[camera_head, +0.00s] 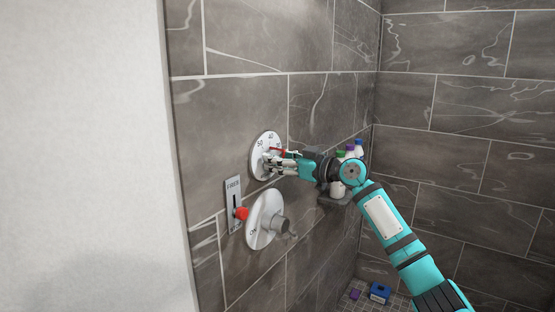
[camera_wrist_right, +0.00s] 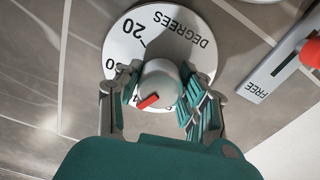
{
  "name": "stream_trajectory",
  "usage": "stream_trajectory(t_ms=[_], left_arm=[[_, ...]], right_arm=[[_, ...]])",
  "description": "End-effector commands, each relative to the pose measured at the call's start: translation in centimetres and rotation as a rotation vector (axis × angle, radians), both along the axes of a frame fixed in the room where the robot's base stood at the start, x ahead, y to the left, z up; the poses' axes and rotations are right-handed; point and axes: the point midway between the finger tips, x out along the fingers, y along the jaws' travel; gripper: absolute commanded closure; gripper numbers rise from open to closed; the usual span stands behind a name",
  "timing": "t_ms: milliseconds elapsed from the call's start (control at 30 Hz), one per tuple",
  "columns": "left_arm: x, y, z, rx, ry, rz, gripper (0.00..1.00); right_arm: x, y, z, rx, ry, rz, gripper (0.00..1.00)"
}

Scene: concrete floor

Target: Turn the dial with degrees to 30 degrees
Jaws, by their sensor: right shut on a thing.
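The degrees dial (camera_head: 258,142) is a white round plate on the tiled wall, marked with numbers such as 50 and 40. In the right wrist view the dial plate (camera_wrist_right: 126,46) shows "20" and "DEGREES" upside down. Its light grey knob (camera_wrist_right: 160,80) has a red pointer, which points to the lower left there, towards partly hidden numbers; the exact reading is unclear. My right gripper (camera_head: 268,163) is at the dial. In the wrist view its fingers (camera_wrist_right: 160,97) are on both sides of the knob, shut on it. My left gripper is out of view.
Below the dial is a second round plate with a grey handle (camera_head: 279,224), marked ON. A slider panel (camera_head: 233,190) with a red knob (camera_head: 241,213) is to its left. Bottles (camera_head: 358,148) stand on a corner shelf behind my right wrist. A blue box (camera_head: 380,292) lies on the floor.

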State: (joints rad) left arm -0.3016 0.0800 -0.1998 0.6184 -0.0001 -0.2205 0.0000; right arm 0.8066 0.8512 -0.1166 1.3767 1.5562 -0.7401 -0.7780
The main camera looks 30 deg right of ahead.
Motion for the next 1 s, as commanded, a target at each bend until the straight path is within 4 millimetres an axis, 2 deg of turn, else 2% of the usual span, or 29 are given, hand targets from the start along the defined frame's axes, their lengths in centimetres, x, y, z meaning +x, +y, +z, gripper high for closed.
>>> stream_trajectory(t_ms=[367, 1000], left_arm=[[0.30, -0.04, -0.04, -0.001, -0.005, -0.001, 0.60], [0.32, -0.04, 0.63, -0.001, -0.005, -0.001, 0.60]], right_arm=[[-0.02, -0.03, 0.01, 0.080, 0.033, 0.000, 0.94], [0.00, -0.07, 0.15, 0.551, 0.227, 0.000, 0.94]])
